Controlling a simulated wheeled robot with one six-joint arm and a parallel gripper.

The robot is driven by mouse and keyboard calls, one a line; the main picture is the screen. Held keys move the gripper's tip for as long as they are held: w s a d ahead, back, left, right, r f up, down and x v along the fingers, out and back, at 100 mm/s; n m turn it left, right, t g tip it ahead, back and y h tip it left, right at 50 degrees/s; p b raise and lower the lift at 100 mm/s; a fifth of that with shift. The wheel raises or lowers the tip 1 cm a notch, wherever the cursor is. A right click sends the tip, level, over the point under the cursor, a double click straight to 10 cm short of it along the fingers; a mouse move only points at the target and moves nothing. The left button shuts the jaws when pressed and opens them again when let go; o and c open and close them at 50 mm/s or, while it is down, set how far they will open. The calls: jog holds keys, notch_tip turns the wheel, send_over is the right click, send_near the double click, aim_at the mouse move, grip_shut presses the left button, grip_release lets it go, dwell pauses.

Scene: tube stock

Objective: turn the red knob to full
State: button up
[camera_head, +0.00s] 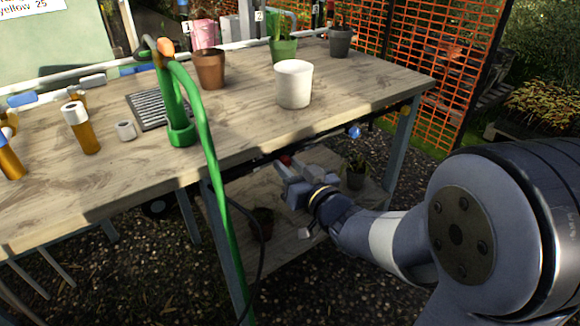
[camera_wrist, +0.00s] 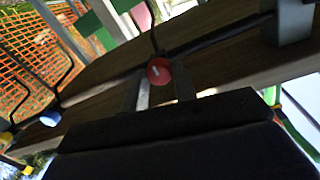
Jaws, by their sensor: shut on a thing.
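The red knob (camera_wrist: 159,71) shows in the wrist view as a round red cap with a pale mark on its face. It sits at the front edge of the wooden table. In the head view a small part of the red knob (camera_head: 285,159) shows just under the table's front edge. My gripper (camera_head: 284,168) reaches it from the front. In the wrist view my gripper (camera_wrist: 160,88) has one finger on each side of the knob and is shut on it. The exact fingertip contact is partly hidden.
A blue knob (camera_head: 354,131) and a yellow knob (camera_head: 405,109) sit right along the table edge (camera_head: 330,119). A green hose (camera_head: 213,180) hangs over the front. A white pot (camera_head: 294,84) stands above. A lower shelf (camera_head: 300,222) holds plants.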

jog(key=o, duration=1)
jog(key=p+v, duration=0.2)
jog(key=v, duration=0.8)
jog(key=shift+s+d, duration=0.2)
jog(key=shift+s, duration=0.15)
jog(key=shift+f, duration=0.1)
jog(key=b+x, duration=0.2)
jog(key=x, duration=0.9)
jog(key=shift+s, duration=0.1)
